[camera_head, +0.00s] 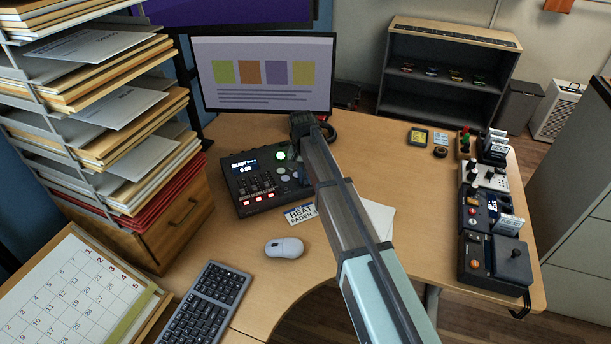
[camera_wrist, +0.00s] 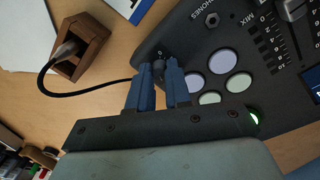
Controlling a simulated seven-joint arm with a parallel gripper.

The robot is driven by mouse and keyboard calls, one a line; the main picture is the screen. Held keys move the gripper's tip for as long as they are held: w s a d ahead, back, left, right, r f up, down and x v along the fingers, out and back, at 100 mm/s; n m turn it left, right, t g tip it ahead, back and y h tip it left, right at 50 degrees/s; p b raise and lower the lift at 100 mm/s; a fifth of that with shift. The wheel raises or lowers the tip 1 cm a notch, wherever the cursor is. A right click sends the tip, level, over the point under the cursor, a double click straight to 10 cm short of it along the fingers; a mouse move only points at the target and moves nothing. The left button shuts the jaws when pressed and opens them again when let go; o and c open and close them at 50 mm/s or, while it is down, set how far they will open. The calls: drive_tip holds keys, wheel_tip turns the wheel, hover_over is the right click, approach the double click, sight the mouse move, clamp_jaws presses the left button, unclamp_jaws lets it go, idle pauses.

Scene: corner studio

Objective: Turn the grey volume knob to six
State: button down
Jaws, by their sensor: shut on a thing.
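A dark mixer (camera_head: 236,186) with a lit display, a green light and red-lit buttons stands on the desk below the monitor. In the wrist view the mixer (camera_wrist: 185,35) fills the upper right. My gripper (camera_wrist: 165,72) has its two blue fingers down at the mixer's edge, closed around a small dark grey knob (camera_wrist: 166,61). Only a bit of the knob shows between the fingertips. Its pointer and most of its scale are hidden, so its setting cannot be read. In the head view my arm and gripper (camera_head: 303,140) hide the knob.
Pale round pads (camera_wrist: 239,82) lie close beside the fingers. A wooden block (camera_wrist: 77,45) holding a black cable stands left of the mixer in the wrist view. A mouse (camera_head: 284,248), keyboard (camera_head: 207,310) and BEAT FADER card (camera_head: 300,214) lie nearer. More devices (camera_head: 490,264) line the right edge.

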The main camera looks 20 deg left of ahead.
drive_tip(key=c, duration=1.1)
unclamp_jaws()
drive_tip(key=shift+o, duration=0.2)
wheel_tip(320, 180, up, 14)
drive_tip(key=shift+a, duration=0.35)
